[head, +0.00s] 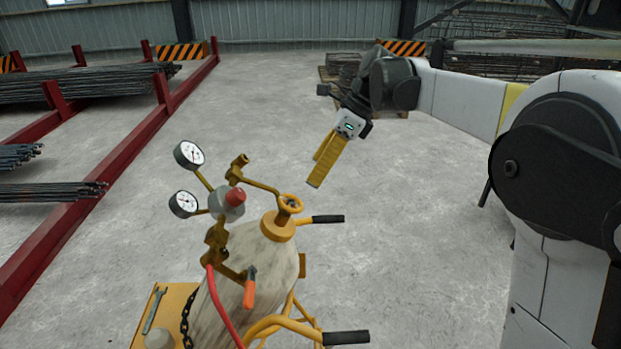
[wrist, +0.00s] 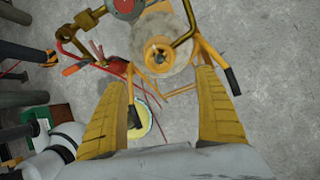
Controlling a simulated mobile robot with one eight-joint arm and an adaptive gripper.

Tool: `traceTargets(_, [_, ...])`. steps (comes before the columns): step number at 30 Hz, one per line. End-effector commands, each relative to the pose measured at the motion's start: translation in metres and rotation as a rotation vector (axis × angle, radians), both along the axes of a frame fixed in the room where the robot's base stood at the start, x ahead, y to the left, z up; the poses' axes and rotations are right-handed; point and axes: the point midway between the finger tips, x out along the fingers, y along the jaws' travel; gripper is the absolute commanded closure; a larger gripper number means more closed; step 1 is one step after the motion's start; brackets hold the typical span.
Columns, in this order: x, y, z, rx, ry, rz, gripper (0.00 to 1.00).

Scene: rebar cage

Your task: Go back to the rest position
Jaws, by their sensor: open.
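My gripper (head: 322,164) hangs from my raised white and black arm at the upper middle of the head view, its yellow fingers tilted down and to the left. In the wrist view the two yellow fingers (wrist: 166,88) are spread apart, with nothing held between them. The gas cylinder (head: 262,262) stands on a yellow cart (head: 150,312) at the bottom of the head view. The gripper is in the air behind and above the cylinder's handwheel (head: 289,204), apart from it. In the wrist view the cylinder top (wrist: 160,50) shows beyond the fingertips.
Two gauges (head: 189,154) and a regulator with a red knob (head: 235,196) stick up beside the cylinder. Cart handles (head: 346,337) with black grips reach right. A red rack (head: 130,150) with rebar bundles (head: 85,84) runs along the left. The grey floor (head: 420,220) between cart and arm is clear.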

Motion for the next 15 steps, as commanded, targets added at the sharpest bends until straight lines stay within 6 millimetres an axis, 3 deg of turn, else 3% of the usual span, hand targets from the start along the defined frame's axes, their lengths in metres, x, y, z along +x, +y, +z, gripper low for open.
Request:
traceTargets(10, [-0.003,-0.001,-0.001,-0.006,-0.013,0.012,0.18])
traceTargets(15, [-0.036,-0.013,-0.016,-0.076,-0.164,0.161,0.18])
